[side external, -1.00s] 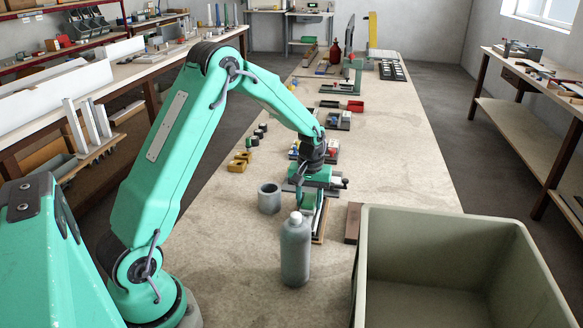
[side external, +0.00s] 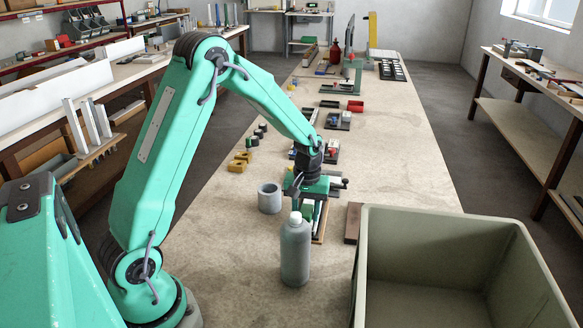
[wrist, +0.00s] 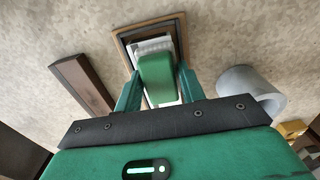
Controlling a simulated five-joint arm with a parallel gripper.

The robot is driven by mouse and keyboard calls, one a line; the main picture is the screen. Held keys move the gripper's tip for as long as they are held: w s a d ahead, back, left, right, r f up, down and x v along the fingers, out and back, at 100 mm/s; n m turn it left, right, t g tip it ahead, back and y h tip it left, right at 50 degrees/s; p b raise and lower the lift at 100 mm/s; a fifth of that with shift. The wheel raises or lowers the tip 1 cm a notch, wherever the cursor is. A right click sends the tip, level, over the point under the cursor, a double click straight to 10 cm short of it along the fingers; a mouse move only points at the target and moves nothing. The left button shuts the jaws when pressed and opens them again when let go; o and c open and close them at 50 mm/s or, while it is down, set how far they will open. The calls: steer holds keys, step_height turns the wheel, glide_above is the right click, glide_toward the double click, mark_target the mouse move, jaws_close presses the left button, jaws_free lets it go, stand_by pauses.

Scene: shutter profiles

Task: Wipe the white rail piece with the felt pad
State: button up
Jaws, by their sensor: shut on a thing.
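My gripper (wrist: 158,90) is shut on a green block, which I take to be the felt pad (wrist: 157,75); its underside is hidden. The pad is over the white rail piece (wrist: 153,45), which lies in a brown-edged, dark-lined tray (wrist: 122,42). The pad and fingers hide much of the rail piece. I cannot tell whether the pad touches it. In the side view my gripper (side external: 311,192) is low over the same tray (side external: 321,228), behind the grey bottle, and the pad is hard to make out there.
A grey bottle (side external: 295,255) stands in front of the tray, with a grey cup (side external: 270,198) to the left. A dark brown block (side external: 353,222) lies to the right, beside a large bin (side external: 450,222). Yellow blocks (side external: 238,166) and other parts lie farther back.

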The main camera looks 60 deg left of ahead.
steer(key=shift+w+a, duration=3.75)
step_height(320, 180, up, 8)
steer(key=shift+s, duration=0.1)
